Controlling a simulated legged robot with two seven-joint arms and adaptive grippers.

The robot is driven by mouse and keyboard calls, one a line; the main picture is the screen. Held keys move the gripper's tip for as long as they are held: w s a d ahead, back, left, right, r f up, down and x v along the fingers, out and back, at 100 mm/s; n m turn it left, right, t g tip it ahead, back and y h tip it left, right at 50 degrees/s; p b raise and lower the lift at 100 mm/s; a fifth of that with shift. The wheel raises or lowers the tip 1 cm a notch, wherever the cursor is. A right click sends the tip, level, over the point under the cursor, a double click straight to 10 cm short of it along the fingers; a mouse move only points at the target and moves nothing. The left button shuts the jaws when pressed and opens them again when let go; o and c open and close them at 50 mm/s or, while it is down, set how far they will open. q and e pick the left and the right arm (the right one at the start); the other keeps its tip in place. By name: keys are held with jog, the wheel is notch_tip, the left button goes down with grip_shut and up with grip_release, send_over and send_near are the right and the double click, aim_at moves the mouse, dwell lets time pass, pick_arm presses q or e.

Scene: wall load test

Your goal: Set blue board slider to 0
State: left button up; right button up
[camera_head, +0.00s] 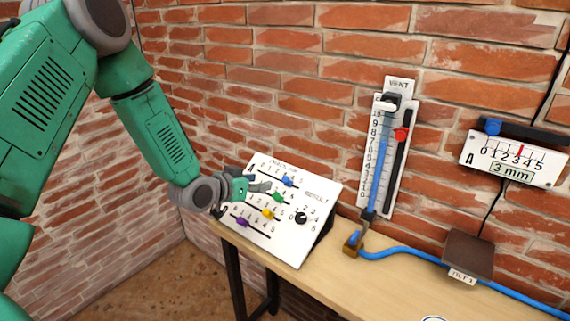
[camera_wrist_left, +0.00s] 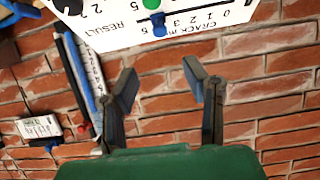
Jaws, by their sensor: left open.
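The white sloped board (camera_head: 275,235) stands on the table with blue, green, yellow and purple sliders. The blue slider (camera_head: 288,181) is on the top row, right of that row's 0. In the left wrist view the blue slider (camera_wrist_left: 158,25) shows upside down between the 3 and the 5, with the 0 farther right. My left gripper (camera_head: 258,188) is at the board's upper left, left of the blue slider. In its wrist view the left gripper (camera_wrist_left: 160,78) has its fingers spread, with nothing between them and the blue slider beyond. My right gripper is out of view.
A green slider (camera_head: 277,197), yellow slider (camera_head: 268,214) and purple slider (camera_head: 243,222) sit lower on the board, beside a black knob (camera_head: 301,217). A vent gauge (camera_head: 385,150) and a 3 mm gauge (camera_head: 513,160) hang on the brick wall. A blue cable (camera_head: 400,250) crosses the table (camera_head: 350,285).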

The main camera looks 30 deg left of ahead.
aim_at(286, 178)
pick_arm(q)
jog(key=x, duration=0.7)
jog(key=p+x, duration=0.1)
jog(key=x, duration=0.3)
jog(key=shift+w+a+f, duration=0.25)
jog(key=shift+a+f, duration=0.1)
jog(key=shift+f, duration=0.1)
jog(key=shift+w+d+f, duration=0.2)
jog(key=shift+w, duration=0.3)
jog(key=shift+w+d, duration=0.2)
jog(key=shift+d, duration=0.15)
